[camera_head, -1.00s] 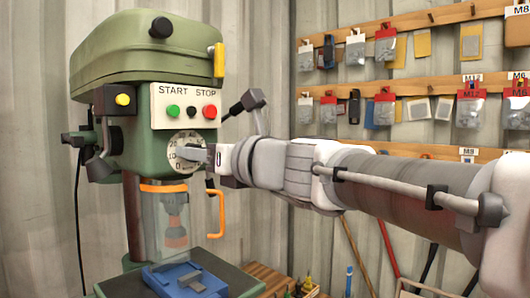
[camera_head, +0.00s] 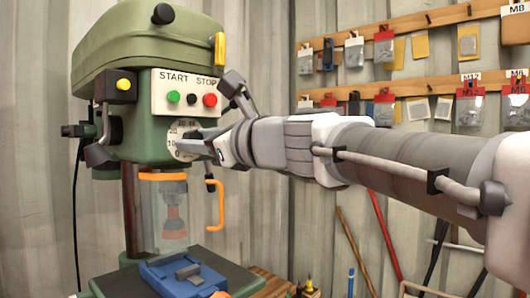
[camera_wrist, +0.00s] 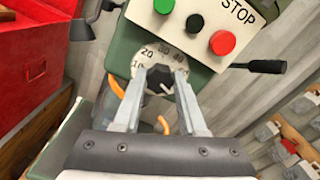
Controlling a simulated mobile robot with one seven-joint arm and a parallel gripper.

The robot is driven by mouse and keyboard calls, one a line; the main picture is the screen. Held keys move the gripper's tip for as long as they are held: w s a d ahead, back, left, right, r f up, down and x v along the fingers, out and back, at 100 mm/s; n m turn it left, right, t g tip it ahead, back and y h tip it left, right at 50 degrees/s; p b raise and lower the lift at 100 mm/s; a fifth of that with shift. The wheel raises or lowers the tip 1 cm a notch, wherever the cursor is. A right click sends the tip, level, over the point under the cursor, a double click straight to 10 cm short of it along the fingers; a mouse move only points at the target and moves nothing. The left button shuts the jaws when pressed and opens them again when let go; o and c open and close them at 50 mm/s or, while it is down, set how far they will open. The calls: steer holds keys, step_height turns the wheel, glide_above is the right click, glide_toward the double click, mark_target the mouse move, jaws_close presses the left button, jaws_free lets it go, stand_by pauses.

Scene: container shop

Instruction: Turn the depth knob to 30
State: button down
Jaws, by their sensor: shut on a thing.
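The depth knob is a dark knob (camera_wrist: 160,77) in the middle of a pale numbered dial (camera_wrist: 146,62) on the front of the green drill press (camera_head: 150,50). In the wrist view the numbers 10, 20, 30 and 40 show around the dial's upper edge. My gripper (camera_wrist: 159,84) is shut on the knob, with one finger on each side. In the head view my gripper (camera_head: 190,146) reaches the dial from the right and hides part of it. I cannot read the knob's setting with certainty.
Green (camera_head: 173,97) and red (camera_head: 210,100) buttons sit just above the dial on the START/STOP panel. A black-tipped lever (camera_wrist: 262,66) sticks out to the right. An orange handle (camera_head: 217,205) and a clear guard (camera_head: 164,215) are below. A red cabinet (camera_wrist: 35,60) stands left in the wrist view.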

steer(key=shift+f+n+b, duration=0.15)
steer(key=shift+n+b, duration=7.65)
steer(key=shift+n, duration=5.2)
steer(key=shift+c, duration=2.3)
jaws_free()
